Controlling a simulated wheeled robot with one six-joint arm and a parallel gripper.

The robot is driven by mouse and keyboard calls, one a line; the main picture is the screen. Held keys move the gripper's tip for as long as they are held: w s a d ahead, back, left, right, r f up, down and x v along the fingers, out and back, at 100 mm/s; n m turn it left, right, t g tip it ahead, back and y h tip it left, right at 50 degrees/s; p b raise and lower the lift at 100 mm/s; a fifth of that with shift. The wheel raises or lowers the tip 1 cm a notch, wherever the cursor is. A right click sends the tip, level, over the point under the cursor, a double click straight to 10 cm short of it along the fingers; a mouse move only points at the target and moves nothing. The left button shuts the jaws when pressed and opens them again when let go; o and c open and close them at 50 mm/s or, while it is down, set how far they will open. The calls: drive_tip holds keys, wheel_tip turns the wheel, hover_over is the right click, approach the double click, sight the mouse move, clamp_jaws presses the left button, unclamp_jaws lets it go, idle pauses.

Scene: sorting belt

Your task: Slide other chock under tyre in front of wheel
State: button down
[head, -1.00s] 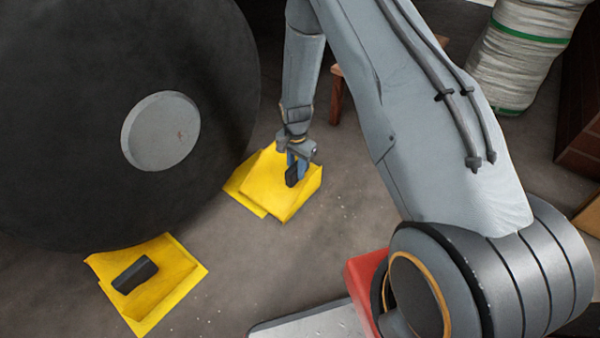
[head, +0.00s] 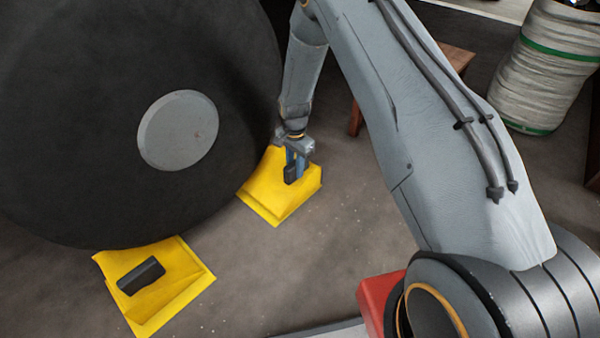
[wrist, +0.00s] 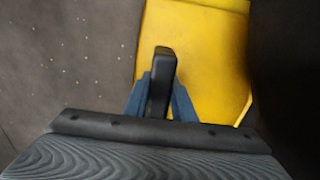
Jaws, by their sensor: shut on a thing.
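The large dark tyre (head: 80,110) with its grey hub (head: 178,130) fills the left of the head view. One yellow chock (head: 170,272) with a dark handle lies flat at the tyre's lower edge. The other yellow chock (head: 265,200) lies on the floor by the tyre's right edge. It also shows in the wrist view (wrist: 215,60). My gripper (head: 292,168) points down over this chock, its blue fingers shut on the dark handle (wrist: 161,75). Whether the chock touches the tyre is hidden.
A wooden stool (head: 357,112) stands behind my arm. A wrapped white roll with green bands (head: 545,75) stands at the upper right. A red block (head: 378,300) shows at the bottom beside my arm. Grey floor (head: 340,220) to the right of the held chock is clear.

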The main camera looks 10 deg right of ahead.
drive_tip(key=shift+w+a+b, duration=0.4)
drive_tip(key=shift+w+a, duration=0.15)
drive_tip(key=shift+w, duration=0.2)
drive_tip(key=shift+w+a+b, duration=0.35)
drive_tip(key=shift+w+a, duration=0.15)
drive_tip(key=shift+w, duration=0.25)
drive_tip(key=shift+s+a+f+p, duration=0.15)
drive_tip(key=shift+s+a+p, duration=0.3)
drive_tip(key=shift+a, duration=0.1)
drive_tip(key=shift+f, duration=0.35)
idle(0.6)
drive_tip(key=c, duration=1.4)
unclamp_jaws()
drive_tip(key=shift+s, duration=0.1)
